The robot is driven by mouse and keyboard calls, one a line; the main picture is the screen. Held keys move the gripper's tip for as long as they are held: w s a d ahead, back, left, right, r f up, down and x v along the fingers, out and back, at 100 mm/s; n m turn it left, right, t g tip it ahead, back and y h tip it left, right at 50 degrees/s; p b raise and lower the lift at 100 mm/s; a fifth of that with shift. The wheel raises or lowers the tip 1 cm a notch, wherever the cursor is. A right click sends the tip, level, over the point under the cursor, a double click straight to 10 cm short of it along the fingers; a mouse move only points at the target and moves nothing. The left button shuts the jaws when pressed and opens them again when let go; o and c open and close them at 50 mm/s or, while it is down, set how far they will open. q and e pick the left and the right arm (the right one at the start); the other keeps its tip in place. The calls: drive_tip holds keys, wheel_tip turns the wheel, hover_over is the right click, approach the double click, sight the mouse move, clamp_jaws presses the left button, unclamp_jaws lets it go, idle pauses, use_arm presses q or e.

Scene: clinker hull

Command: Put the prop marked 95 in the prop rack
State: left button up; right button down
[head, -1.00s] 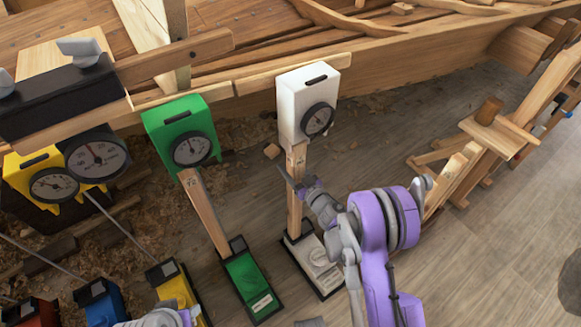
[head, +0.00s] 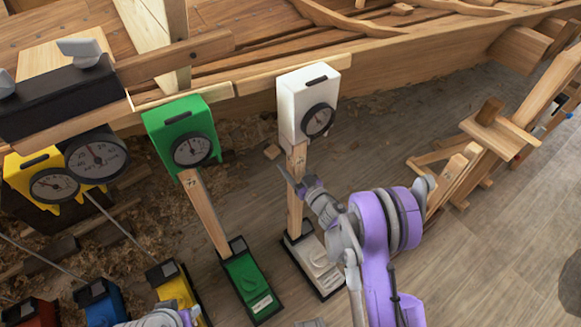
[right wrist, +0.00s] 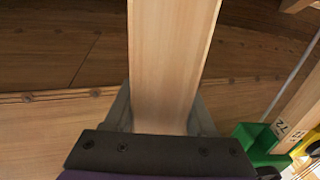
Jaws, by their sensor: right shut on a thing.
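The white-headed prop (head: 308,105) has a dial on its head, a wooden post and a white foot on the floor. It stands nearly upright beside the hull. My right gripper (head: 292,183) is shut on its post around mid-height. In the right wrist view the pale post (right wrist: 172,65) runs up between the fingers. A small mark on the post is too small to read in the head view. The green prop (head: 207,205) stands to its left; its post reads 72 in the right wrist view (right wrist: 282,126). I cannot pick out the prop rack with certainty.
A yellow dial unit (head: 55,180) and blue (head: 100,302) and yellow (head: 178,288) feet are at the left. The hull planking (head: 420,48) runs along the back. A wooden trestle-like stand (head: 497,135) is at the right.

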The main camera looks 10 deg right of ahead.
sight(300, 164)
drive_tip(key=shift+r, duration=0.25)
idle(0.3)
drive_tip(key=shift+b+v, duration=1.2)
drive_tip(key=shift+v, duration=2.85)
drive_tip(key=shift+r, duration=0.1)
drive_tip(key=shift+r+p, duration=1.85)
drive_tip(key=shift+r, duration=1.35)
drive_tip(key=shift+s, duration=0.1)
